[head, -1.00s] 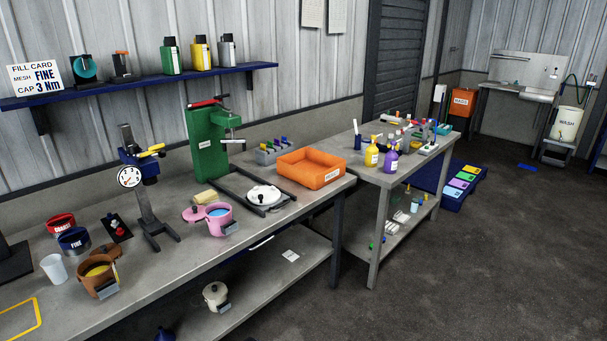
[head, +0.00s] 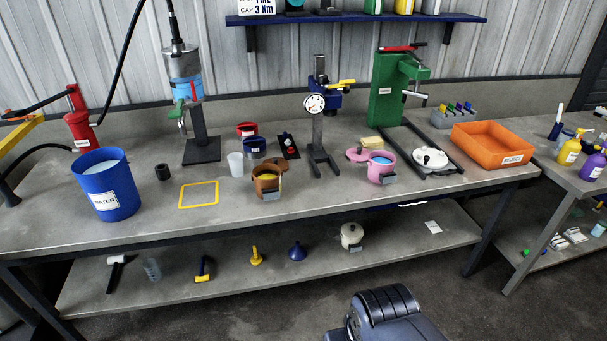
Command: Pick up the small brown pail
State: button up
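The small brown pail (head: 268,184) stands upright on the grey workbench, left of the middle in the head view. My gripper is not in view. Only a dark part of my own arm shows at the bottom, in front of the bench and apart from the pail.
The white cup (head: 236,164) stands close behind the pail's left. The blue FINE container (head: 255,148) is behind it, the gauge stand (head: 318,150) right, the pink pot (head: 381,168) further right. A yellow outlined square (head: 199,194) lies left, beside the blue WATER bucket (head: 106,190).

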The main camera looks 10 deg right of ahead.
aim_at(267, 177)
jog(key=i+j, duration=1.1)
jog(key=i, duration=0.2)
jog(key=l+z, duration=0.05)
